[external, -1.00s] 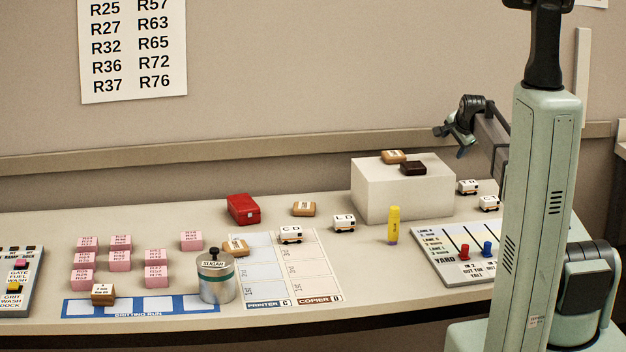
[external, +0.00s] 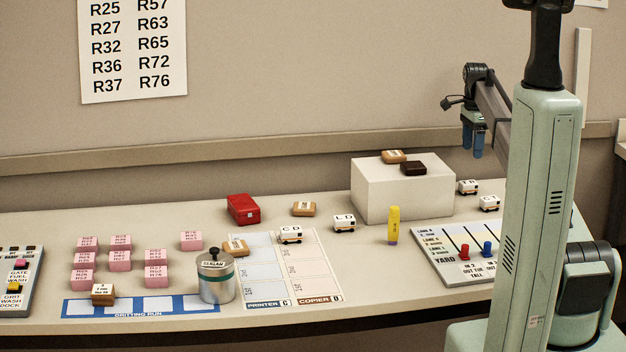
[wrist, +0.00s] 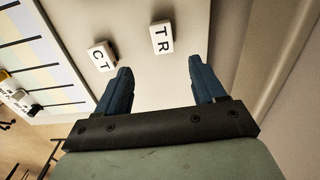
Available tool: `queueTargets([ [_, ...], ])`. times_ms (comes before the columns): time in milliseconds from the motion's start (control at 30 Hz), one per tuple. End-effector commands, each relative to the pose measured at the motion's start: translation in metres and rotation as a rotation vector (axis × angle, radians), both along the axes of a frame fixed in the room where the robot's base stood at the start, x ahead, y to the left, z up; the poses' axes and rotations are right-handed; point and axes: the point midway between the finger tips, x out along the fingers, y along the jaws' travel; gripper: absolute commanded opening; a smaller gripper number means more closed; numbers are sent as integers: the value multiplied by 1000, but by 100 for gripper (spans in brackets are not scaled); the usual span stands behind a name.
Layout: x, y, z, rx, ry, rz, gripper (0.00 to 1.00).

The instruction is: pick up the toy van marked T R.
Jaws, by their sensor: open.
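The toy van marked T R (wrist: 162,38) stands on the desk in the wrist view, ahead of my gripper and in line with the gap between its fingers. In the external view the T R van (external: 467,187) is white, right of the white block, its lettering hard to read. My gripper (wrist: 160,82) is open and empty. In the external view my gripper (external: 473,150) points down, above and behind the van, apart from it. The van marked C T (wrist: 101,56) stands left of the T R van in the wrist view; it also shows in the external view (external: 489,203).
The white block (external: 400,198) with two small boxes on top stands just left of the T R van. The yard board (external: 455,262) with red and blue pegs lies in front. A yellow marker (external: 393,226) stands upright. The wall (wrist: 270,60) is close on the right in the wrist view.

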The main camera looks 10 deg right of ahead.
Motion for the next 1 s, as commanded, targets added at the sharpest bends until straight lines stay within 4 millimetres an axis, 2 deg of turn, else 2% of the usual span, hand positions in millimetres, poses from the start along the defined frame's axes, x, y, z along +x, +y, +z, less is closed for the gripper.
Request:
queueTargets([
  [300, 0, 0, -54, 0, 1, 1, 69],
  [667, 2, 1, -77, 0, -1, 2, 69],
  [1000, 4, 3, -117, 1, -1, 1, 69],
])
